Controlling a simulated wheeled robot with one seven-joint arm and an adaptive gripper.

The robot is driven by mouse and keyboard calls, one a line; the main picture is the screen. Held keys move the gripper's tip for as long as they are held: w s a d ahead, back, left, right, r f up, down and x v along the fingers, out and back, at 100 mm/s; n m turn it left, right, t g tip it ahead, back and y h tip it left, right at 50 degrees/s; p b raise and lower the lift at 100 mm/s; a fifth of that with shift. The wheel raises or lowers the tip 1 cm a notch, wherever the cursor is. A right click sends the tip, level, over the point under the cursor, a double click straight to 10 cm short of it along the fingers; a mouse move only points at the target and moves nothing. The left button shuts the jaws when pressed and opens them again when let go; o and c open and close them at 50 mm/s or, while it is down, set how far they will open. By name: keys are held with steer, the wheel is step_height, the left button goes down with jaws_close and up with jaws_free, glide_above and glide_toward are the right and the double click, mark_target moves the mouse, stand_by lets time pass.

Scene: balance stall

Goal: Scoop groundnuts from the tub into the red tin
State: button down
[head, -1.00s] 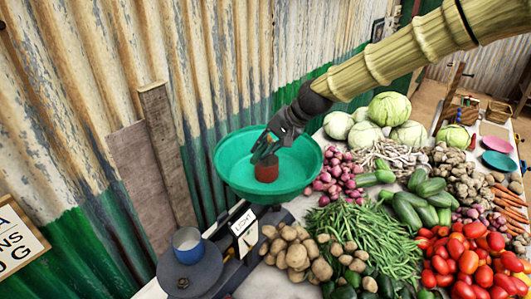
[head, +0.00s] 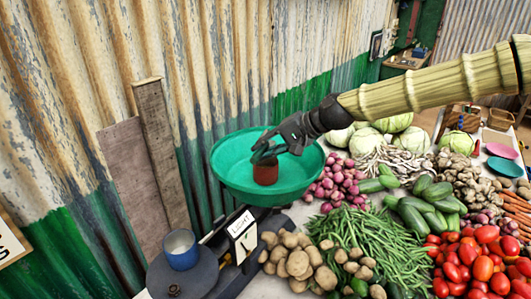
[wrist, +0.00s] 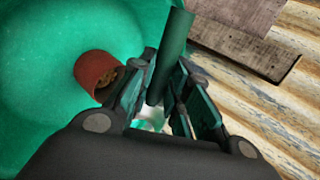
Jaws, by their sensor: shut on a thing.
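The red tin (head: 266,174) stands in the wide green pan (head: 228,180) of a balance. In the wrist view the tin (wrist: 92,68) lies left of my fingers, and brown bits show inside its mouth. My gripper (head: 264,153) is just above the tin in the head view. It is shut on a dark green rod-like handle (wrist: 174,50), which I take to be the scoop's. The scoop's bowl and any load in it are hidden. I cannot make out a groundnut tub in either view.
A blue cup (head: 181,249) stands on the balance's other, dark plate. A sign reading "LIGHT" (head: 243,237) is on the balance. Potatoes (head: 297,262), onions (head: 335,184), beans (head: 350,235) and other vegetables crowd the right. A corrugated wall (head: 220,70) stands behind.

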steer(key=shift+a+r+h+p, duration=0.1)
steer(key=shift+r+h+p, duration=0.25)
steer(key=shift+p, duration=0.7)
steer(key=shift+a+r+p, duration=0.1)
steer(key=shift+r+p, duration=0.05)
steer(key=shift+p, duration=0.45)
steer(key=shift+g+h+p, duration=0.25)
steer(key=shift+g+p, duration=0.05)
steer(key=h+p, duration=0.2)
steer(key=p, duration=0.3)
steer(key=shift+r+g, duration=0.2)
steer(key=shift+g, duration=0.2)
steer(key=h+p, duration=0.1)
steer(key=p, duration=0.2)
steer(key=g+h+p, duration=0.1)
steer(key=h+p, duration=0.1)
steer(key=p, duration=0.2)
steer(key=shift+r, duration=0.35)
steer(key=shift+r+g+h+p, duration=0.15)
steer(key=shift+g+h+p, duration=0.25)
steer(key=shift+p, duration=0.5)
steer(key=shift+h+b, duration=0.3)
steer(key=shift+r+g+h, duration=0.2)
steer(key=shift+g+h, duration=0.15)
steer(key=shift+h, duration=0.7)
steer(key=shift+r+g+h, duration=0.2)
steer(key=shift+g+h, duration=0.15)
steer(key=shift+h, duration=0.7)
steer(key=shift+d+f, duration=0.1)
steer(key=shift+d, duration=0.1)
